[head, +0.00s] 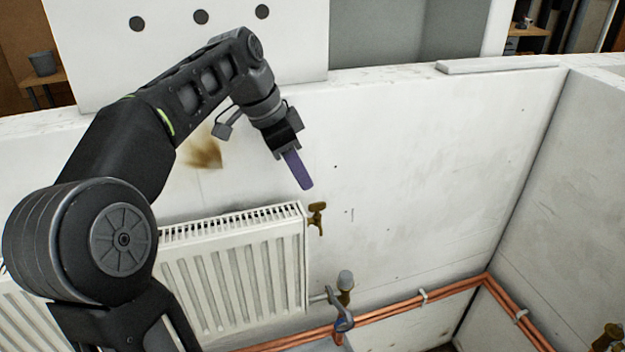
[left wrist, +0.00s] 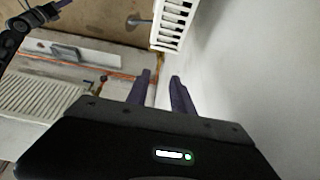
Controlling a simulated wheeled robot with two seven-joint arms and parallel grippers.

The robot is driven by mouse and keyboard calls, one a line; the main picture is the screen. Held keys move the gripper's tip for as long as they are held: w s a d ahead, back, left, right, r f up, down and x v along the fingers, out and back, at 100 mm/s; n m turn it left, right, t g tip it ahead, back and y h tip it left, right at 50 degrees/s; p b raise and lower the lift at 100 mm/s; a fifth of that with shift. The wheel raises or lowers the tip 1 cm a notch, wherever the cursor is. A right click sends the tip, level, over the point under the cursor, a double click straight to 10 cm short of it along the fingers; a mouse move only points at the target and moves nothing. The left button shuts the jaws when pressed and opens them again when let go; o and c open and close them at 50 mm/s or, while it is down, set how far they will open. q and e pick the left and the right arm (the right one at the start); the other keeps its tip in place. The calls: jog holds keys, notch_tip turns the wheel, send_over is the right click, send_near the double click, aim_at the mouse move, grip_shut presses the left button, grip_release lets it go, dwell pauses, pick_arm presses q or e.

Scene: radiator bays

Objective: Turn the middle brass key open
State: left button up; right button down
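A brass key (head: 317,218) sticks out at the upper right corner of the white radiator (head: 235,270). Another brass piece (head: 611,337) shows at the lower right edge of the head view. I cannot tell for certain which one is the middle key. My left gripper (head: 304,184), with purple fingers, hangs above and slightly left of the radiator's key in the head view, apart from it. In the left wrist view its two fingers (left wrist: 161,76) stand apart with nothing between them. A dark arm with a purple finger (left wrist: 60,4) shows at the top left there, probably my right gripper.
Copper pipes (head: 400,303) run low along the walls. A valve with a grey cap (head: 345,281) and a blue-grey part (head: 342,318) sit at the radiator's lower right. A partition wall (head: 570,165) stands to the right. The wall right of the key is bare.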

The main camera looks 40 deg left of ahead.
aim_at(317, 203)
pick_arm(q)
jog(key=shift+s+d+r, duration=0.1)
jog(key=shift+s, duration=0.05)
jog(key=shift+b+x, duration=0.3)
jog(key=shift+x, duration=3.7)
jog(key=shift+c, duration=0.2)
grip_shut()
